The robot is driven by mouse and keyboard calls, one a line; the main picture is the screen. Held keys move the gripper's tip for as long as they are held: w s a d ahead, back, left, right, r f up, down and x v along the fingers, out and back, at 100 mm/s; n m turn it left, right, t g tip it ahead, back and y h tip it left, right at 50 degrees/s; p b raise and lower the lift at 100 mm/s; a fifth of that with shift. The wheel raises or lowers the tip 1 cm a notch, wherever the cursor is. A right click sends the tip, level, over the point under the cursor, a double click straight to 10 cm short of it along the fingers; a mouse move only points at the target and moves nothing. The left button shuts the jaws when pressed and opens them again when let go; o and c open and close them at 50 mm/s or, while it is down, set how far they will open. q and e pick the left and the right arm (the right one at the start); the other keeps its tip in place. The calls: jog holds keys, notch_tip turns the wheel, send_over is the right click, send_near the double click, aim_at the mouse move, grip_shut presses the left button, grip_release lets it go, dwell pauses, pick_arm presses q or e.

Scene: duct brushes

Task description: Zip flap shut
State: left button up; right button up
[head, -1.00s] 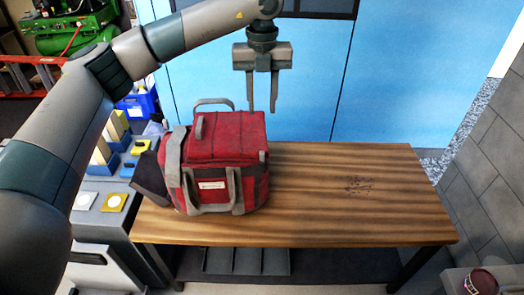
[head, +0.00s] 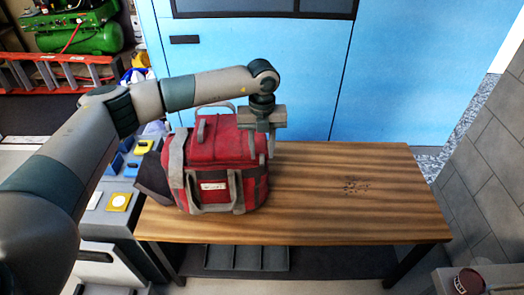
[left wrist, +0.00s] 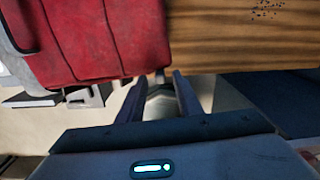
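The red bag (head: 215,155) with grey straps and a pale label stands upright at the left part of the wooden table. Its flap (head: 222,128) lies down over the top. The flap's red top also fills the upper left of the left wrist view (left wrist: 95,40). My left gripper (head: 261,150) points down at the right edge of the bag's top. In the left wrist view its two fingers (left wrist: 157,82) are apart, just beyond the red fabric edge. A small dark tab (left wrist: 159,75) shows between the fingertips; I cannot tell whether they touch it. My right gripper is not in view.
The wooden table (head: 350,200) is bare right of the bag, apart from a dark printed mark. A grey cart with coloured bins stands left of the table (head: 110,215). Blue panels (head: 400,70) stand behind. A round red item (head: 469,281) is at the lower right.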

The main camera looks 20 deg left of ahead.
pick_arm(q)
jog(key=shift+f, duration=1.1)
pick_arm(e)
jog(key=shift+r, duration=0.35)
pick_arm(q)
jog(key=shift+c, duration=0.3)
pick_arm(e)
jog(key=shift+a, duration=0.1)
